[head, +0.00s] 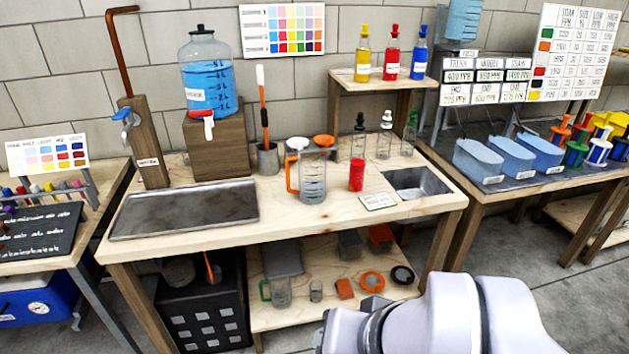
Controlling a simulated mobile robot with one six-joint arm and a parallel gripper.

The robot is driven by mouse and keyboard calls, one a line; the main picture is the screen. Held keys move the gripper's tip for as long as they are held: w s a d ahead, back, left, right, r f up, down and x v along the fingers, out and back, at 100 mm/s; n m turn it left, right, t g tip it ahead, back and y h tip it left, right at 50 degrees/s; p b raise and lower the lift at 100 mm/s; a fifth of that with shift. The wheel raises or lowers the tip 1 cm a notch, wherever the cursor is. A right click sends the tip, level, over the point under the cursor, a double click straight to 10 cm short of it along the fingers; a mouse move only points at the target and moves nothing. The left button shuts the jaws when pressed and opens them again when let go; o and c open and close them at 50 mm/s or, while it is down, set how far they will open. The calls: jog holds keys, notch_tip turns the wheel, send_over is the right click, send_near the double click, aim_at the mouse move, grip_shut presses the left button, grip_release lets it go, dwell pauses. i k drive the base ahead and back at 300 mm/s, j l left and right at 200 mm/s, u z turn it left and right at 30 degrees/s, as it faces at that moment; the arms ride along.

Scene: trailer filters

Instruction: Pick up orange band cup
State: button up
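No cup with a plain orange band is certain in the head view. On the lower shelf are an orange ring-shaped piece (372,282), a small orange block-like piece (345,289) and a small clear cup (316,291). I cannot tell whether the ring belongs to a cup. My pale arm fills the bottom right, in front of the shelf's right end. My gripper's fingers do not show.
A metal tray (180,209) lies left on the bench. A red bottle (357,165) stands right of the jug, near a sink (418,184). A black crate (203,318) is beneath.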

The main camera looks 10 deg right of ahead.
aim_at(357, 174)
jog(key=i+l+z, duration=0.2)
jog(key=i+l, duration=0.15)
jog(key=i, duration=0.15)
jog(key=i+l+z, duration=0.15)
jog(key=i, duration=0.4)
jog(key=i+l+z, duration=0.2)
jog(key=i, duration=0.35)
jog(key=k+l, duration=0.05)
jog(key=l, duration=0.05)
